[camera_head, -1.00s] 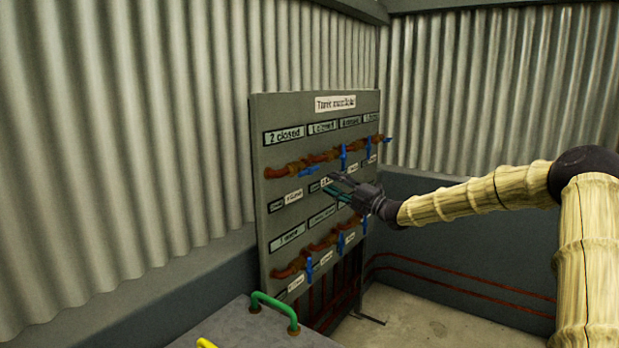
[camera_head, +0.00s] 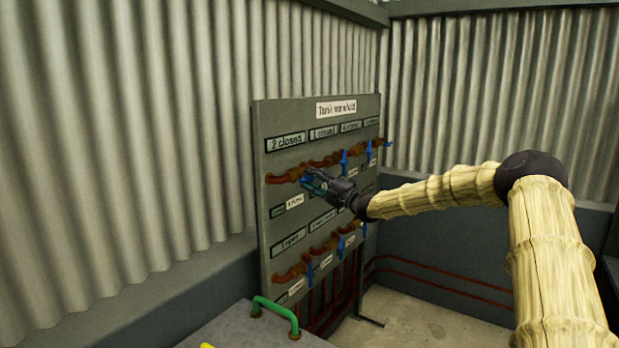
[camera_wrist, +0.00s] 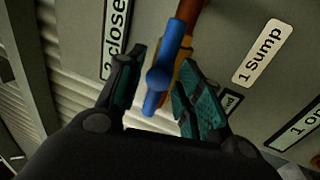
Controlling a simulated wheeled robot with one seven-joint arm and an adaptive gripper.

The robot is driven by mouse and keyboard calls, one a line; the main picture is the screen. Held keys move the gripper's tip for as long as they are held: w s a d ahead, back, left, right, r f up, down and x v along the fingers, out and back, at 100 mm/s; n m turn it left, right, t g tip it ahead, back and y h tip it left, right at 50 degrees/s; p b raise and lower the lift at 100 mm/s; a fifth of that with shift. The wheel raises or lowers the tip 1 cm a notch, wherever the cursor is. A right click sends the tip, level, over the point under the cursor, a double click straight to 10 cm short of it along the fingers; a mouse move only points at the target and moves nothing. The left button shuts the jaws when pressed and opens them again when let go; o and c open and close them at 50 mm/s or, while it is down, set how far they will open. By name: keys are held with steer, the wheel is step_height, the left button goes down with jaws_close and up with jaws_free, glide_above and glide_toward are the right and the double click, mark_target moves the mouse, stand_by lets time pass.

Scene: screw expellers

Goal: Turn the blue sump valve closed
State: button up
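A blue valve handle (camera_wrist: 168,72) on an orange-brown pipe fitting stands between the two fingers of my gripper (camera_wrist: 163,88) in the wrist view. The fingers are open on either side of it, with a visible gap. A "1 Sump" label (camera_wrist: 262,53) is on the panel to the right of this handle. In the head view my gripper (camera_head: 309,181) is at the left valve of the upper row and covers most of its handle. I cannot tell from the head view whether the fingers touch it.
The grey panel (camera_head: 262,225) carries two rows of brown pipes with more blue handles, such as one in the lower row (camera_head: 309,273). A "2 closed" plate (camera_head: 286,142) is above the upper left valve. A green handle (camera_head: 277,315) sits on a grey box in front.

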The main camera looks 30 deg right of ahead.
steer(key=shift+w+a+r, duration=0.25)
steer(key=shift+w+a, duration=0.2)
steer(key=shift+w, duration=0.05)
steer(key=shift+d, duration=0.1)
steer(key=shift+d+f, duration=0.1)
steer(key=shift+c, duration=1)
jaws_close()
